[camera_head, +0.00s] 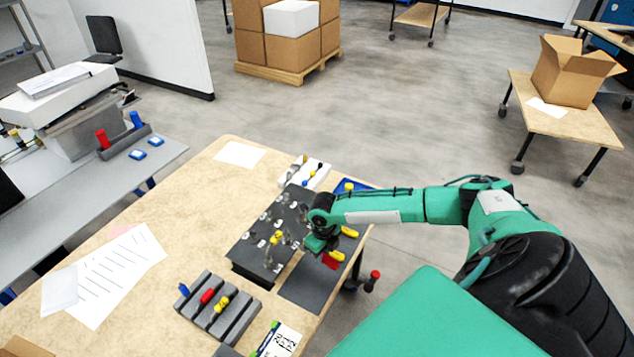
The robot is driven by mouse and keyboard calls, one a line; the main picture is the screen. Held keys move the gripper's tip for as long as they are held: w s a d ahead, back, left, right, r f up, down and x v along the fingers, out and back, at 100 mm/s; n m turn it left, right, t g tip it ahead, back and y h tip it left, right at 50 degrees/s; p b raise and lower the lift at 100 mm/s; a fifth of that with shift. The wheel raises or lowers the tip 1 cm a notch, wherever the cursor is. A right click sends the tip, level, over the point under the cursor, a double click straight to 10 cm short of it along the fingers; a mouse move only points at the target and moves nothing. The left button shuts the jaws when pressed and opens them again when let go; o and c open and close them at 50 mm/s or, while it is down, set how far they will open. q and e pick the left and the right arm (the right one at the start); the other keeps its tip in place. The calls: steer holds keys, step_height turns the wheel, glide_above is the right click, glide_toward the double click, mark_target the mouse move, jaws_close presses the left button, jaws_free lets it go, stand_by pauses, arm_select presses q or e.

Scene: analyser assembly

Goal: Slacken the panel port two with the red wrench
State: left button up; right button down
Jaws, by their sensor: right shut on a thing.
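The dark panel (252,250) lies on the table with rows of pale-marked ports and small fittings. I cannot read which port is port two. My right gripper (311,244) is low over the panel's right side, pointing down. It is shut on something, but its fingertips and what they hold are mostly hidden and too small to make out. A small red piece (331,261) shows just below and right of it; I cannot tell if it is a wrench or if it touches the gripper. A red-ended tool (207,296) lies in the grey rack. My left gripper is not in view.
The grey rack (240,325) also holds blue and yellow pieces. Yellow pieces (349,231) lie right of the panel, near a dark mat (308,288). Papers (105,275) cover the table's left. A white block (305,172) stands behind the panel.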

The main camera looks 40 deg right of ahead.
steer(key=shift+s+r, duration=0.3)
steer(key=shift+r, duration=0.05)
step_height(320, 180, up, 7)
steer(key=p, duration=0.5)
steer(key=shift+f, duration=0.1)
steer(key=shift+w, duration=0.1)
steer(key=shift+f, duration=0.1)
